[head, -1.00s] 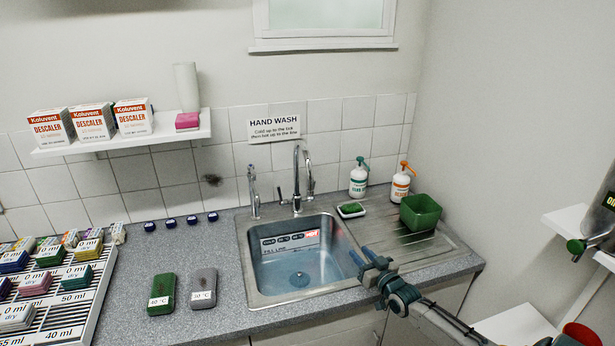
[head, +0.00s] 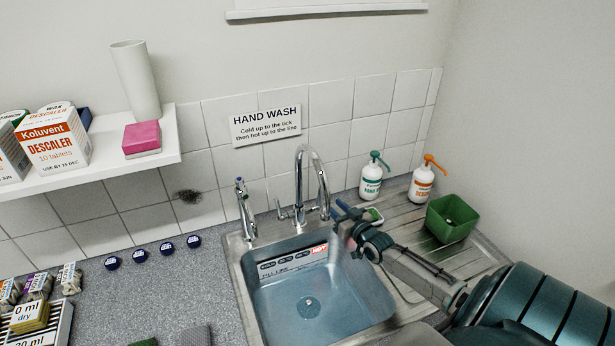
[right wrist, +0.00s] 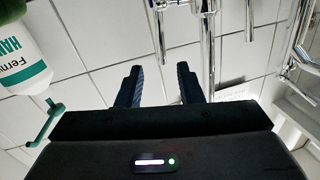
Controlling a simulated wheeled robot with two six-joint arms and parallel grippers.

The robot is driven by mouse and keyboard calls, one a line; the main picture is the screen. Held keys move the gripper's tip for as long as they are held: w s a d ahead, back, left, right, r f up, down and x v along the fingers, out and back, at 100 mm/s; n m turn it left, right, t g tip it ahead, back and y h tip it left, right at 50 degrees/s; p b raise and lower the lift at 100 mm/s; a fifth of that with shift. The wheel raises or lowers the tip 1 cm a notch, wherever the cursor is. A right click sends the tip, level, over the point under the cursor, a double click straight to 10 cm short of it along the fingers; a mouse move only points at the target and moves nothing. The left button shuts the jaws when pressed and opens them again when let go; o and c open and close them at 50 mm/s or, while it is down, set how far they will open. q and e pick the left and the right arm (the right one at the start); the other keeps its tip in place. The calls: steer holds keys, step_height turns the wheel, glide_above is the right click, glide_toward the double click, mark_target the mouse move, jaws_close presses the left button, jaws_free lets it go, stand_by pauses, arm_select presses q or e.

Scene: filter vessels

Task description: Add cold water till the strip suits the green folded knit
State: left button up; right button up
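The steel sink (head: 236,254) holds what looks like bluish water. On its back wall is a strip (head: 290,260) with several small fields; the HOT field is lit red and the others are dark. Fill-line lettering runs below it. A tall curved chrome tap (head: 301,180) with a side lever stands behind the sink, and a smaller tap (head: 242,212) is left of it. Only the top edge of the green folded knit (head: 143,342) shows at the bottom. My right gripper (head: 342,212) is open and empty, just right of the tall tap, apart from it. My left gripper is out of view.
A grey knit (head: 196,337) lies beside the green one, mostly cut off. Two pump bottles, white-green (head: 371,182) and white-orange (head: 422,184), and a green tub (head: 452,218) stand right of the sink. A shelf (head: 165,152) hangs at left. Blue caps (head: 140,255) line the counter.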

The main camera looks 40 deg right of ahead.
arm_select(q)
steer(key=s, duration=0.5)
arm_select(e)
steer(key=w+b, duration=0.3)
steer(key=w+d+b, duration=0.1)
steer(key=w+b, duration=0.5)
steer(key=b, duration=0.1)
steer(key=shift+w+d, duration=0.1)
steer(key=shift+d, duration=0.1)
arm_select(q)
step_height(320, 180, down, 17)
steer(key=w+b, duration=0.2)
steer(key=b, duration=0.4)
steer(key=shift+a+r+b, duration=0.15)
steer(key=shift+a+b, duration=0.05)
steer(key=shift+b, duration=0.1)
arm_select(e)
steer(key=shift+w+a+r, duration=0.15)
steer(key=shift+w+r, duration=0.1)
steer(key=shift+w, duration=0.4)
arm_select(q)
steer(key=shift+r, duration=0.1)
arm_select(e)
jaws_close()
